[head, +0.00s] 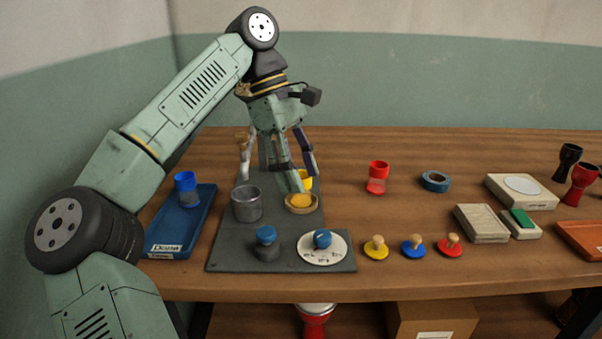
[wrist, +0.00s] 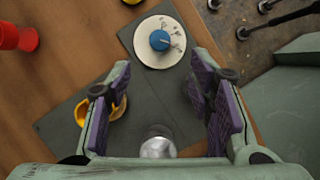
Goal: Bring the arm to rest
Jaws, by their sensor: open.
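My gripper (head: 288,172) hangs above the grey mat (head: 220,256) on the table, at the end of my bent arm. Its fingers stand apart in the wrist view (wrist: 158,85), with only bare mat and nothing held between them. In the head view one finger overlaps a wooden dish with yellow contents (head: 301,202) and a yellow cup (head: 307,179); I cannot tell whether it touches them.
A white dial with a blue knob (head: 322,255) and a blue-topped grey weight (head: 266,246) occupy the mat's front. A blue tray (head: 160,238) holds a blue cup (head: 187,190). Space above the table's right is clear.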

